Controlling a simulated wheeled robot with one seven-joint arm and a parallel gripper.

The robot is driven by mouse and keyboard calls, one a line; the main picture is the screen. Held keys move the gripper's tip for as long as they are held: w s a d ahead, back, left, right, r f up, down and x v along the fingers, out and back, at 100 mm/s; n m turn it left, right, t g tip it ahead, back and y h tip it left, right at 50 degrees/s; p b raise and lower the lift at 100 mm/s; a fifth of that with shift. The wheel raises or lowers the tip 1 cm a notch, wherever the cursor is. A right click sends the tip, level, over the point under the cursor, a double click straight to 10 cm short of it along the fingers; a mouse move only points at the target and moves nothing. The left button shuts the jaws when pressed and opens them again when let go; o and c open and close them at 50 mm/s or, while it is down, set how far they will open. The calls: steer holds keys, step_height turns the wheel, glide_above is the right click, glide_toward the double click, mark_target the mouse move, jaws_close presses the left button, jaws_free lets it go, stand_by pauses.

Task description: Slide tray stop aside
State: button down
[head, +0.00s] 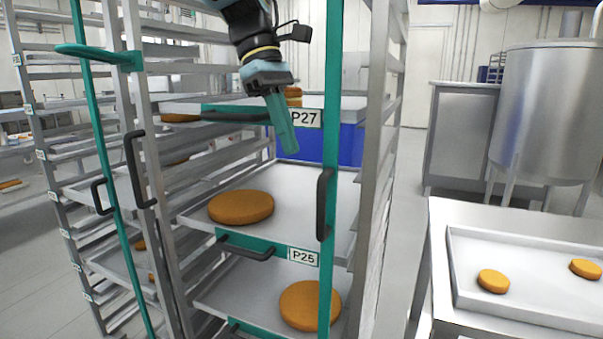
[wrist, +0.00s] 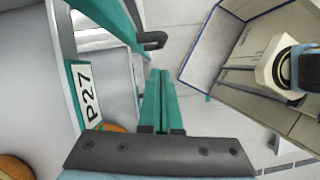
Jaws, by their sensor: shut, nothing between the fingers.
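The tray stop is a teal upright bar (head: 331,150) with a black handle (head: 324,205), at the right front of the near rack. It crosses in front of the tray fronts. In the wrist view a teal bar with a black handle (wrist: 152,40) shows at upper left. My gripper (head: 291,148) is shut and empty, its teal fingers pointing down just left of the bar, in front of the tray labelled P27 (head: 305,118). In the wrist view the closed fingers (wrist: 160,78) point towards the handle; I cannot tell whether they touch anything.
Below, tray P25 (head: 303,256) has a black handle and carries an orange-brown round (head: 241,207). A second rack with its own teal bar (head: 104,150) stands at left. A steel table with a tray (head: 530,312) is at right. Open floor (head: 400,190) lies between rack and table.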

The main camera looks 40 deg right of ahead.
steer(key=x, duration=0.9)
steer(key=shift+f+p, duration=0.35)
steer(key=shift+p, duration=0.1)
steer(key=s+d+p, duration=0.2)
steer(key=s+d, duration=0.1)
steer(key=s, duration=0.2)
steer(key=shift+s+d, duration=0.15)
steer(key=shift+r+p, duration=0.1)
steer(key=shift+p, duration=0.25)
steer(key=p+v, duration=1)
